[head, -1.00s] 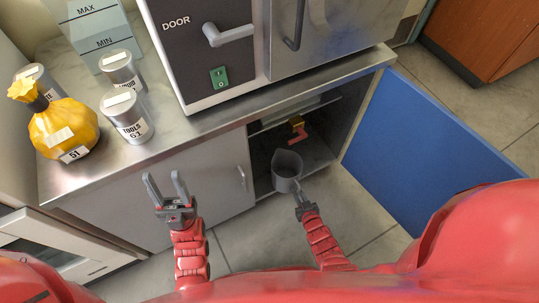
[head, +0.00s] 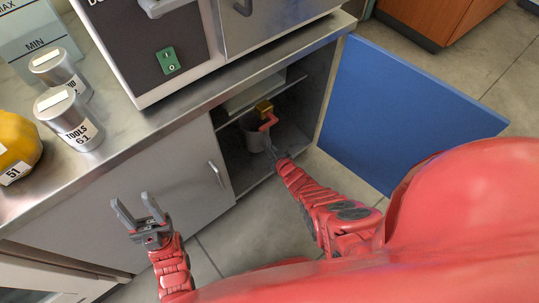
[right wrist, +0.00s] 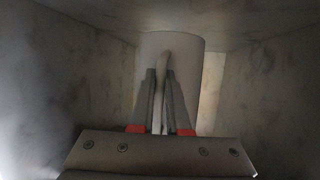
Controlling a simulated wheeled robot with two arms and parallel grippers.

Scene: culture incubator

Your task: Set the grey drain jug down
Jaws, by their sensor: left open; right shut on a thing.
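The grey drain jug (head: 254,137) is inside the open cupboard below the counter, under a brass valve (head: 264,107) with a red lever (head: 268,122). My right gripper (head: 276,153) reaches into the cupboard and is shut on the jug's handle. In the right wrist view the jug (right wrist: 185,45) stands ahead, its handle (right wrist: 163,65) between my right fingers (right wrist: 160,100). Whether the jug's base touches the cupboard floor is hidden. My left gripper (head: 140,215) is open and empty in front of the closed cupboard door.
The blue door (head: 400,115) stands open to the right of the cupboard. The incubator (head: 165,45) sits on the counter above. Metal canisters (head: 70,118) and a yellow container (head: 15,150) stand at the counter's left. Open floor lies in front.

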